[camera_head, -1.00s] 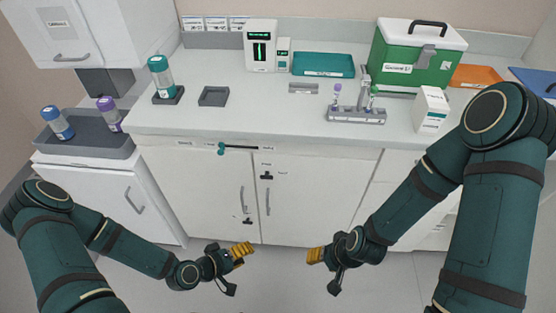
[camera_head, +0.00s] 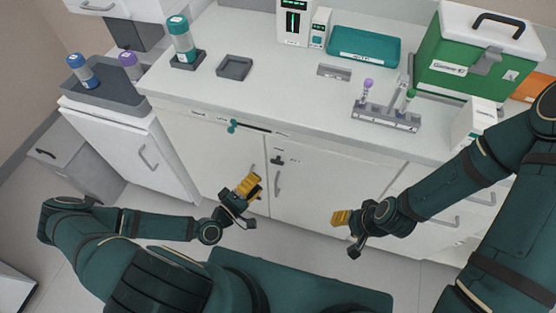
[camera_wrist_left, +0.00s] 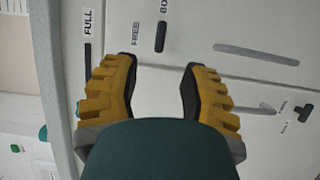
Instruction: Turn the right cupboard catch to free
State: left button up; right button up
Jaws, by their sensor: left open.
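The right cupboard catch (camera_head: 278,160) is a small black piece on the upper part of the right door. In the left wrist view the same catch (camera_wrist_left: 160,37) is a dark bar in line with a label starting "BO"; a "FREE" label (camera_wrist_left: 136,34) is beside it. My left gripper (camera_head: 244,188) is open and empty in front of the left door, left of and below the catch. In the left wrist view its orange fingers (camera_wrist_left: 160,88) are spread, with the catch beyond them. My right gripper (camera_head: 341,218) hangs before the right door; its finger gap is unclear.
A teal knob (camera_head: 233,126) sits on a slot above the doors. The right door has a grey handle (camera_head: 278,184). Another dark catch (camera_wrist_left: 304,112) is lower down. The counter (camera_head: 290,105) overhangs the doors and holds a rack (camera_head: 385,119) and green case.

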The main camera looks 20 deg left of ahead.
aim_at(277, 161)
pick_arm(q)
jog(key=x, duration=1)
jog(key=shift+w+d, duration=0.1)
jog(key=shift+w, duration=0.1)
jog(key=shift+c, duration=0.4)
grip_shut()
